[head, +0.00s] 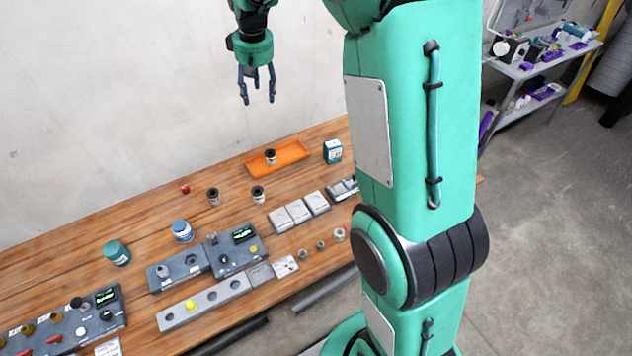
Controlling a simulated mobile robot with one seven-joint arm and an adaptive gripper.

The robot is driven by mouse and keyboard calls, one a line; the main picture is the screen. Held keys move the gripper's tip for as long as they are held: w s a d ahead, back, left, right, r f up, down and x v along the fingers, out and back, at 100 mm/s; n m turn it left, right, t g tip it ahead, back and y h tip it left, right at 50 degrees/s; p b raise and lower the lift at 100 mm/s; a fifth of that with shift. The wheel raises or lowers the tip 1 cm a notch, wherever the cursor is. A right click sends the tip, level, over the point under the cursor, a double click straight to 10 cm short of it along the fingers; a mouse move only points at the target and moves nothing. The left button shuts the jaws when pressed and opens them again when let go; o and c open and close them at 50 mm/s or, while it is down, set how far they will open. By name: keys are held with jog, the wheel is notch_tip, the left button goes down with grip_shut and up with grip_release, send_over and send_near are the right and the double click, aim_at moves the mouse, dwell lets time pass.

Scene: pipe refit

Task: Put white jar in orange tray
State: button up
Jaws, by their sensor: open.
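The orange tray (294,153) lies flat at the back of the wooden table, with a small dark-topped jar (270,157) in it. A squat white jar with a blue top (182,232) stands upright on the table, left of the middle and behind the grey control boxes. My gripper (257,98) is open and empty, fingers pointing down, high above the table and up from the tray in the picture. It touches nothing.
Two small dark-topped jars (213,197) (258,194) and a red object (185,188) stand between white jar and tray. A teal jar (117,253) is at left, a teal-and-white box (333,151) right of the tray. Control boxes (208,258) line the front. My arm hides the table's right part.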

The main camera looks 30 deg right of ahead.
jog(key=s+a+r+t, duration=0.1)
jog(key=s+r, duration=0.3)
jog(key=s, duration=0.3)
jog(key=s+a+r+m, duration=0.1)
jog(key=s+a+r, duration=0.15)
jog(key=s, duration=0.55)
jog(key=s+a+r+t, duration=0.1)
jog(key=s+r, duration=0.3)
jog(key=s, duration=0.3)
jog(key=s+a+f, duration=0.1)
jog(key=s, duration=1)
jog(key=s+f+m+t, duration=0.1)
jog(key=s+f, duration=0.1)
jog(key=s, duration=0.9)
jog(key=shift+s+a, duration=0.15)
jog(key=shift+a, duration=0.25)
notch_tip(320, 180, down, 6)
jog(key=b, duration=0.5)
jog(key=shift+r+b, duration=0.2)
jog(key=shift+b, duration=0.2)
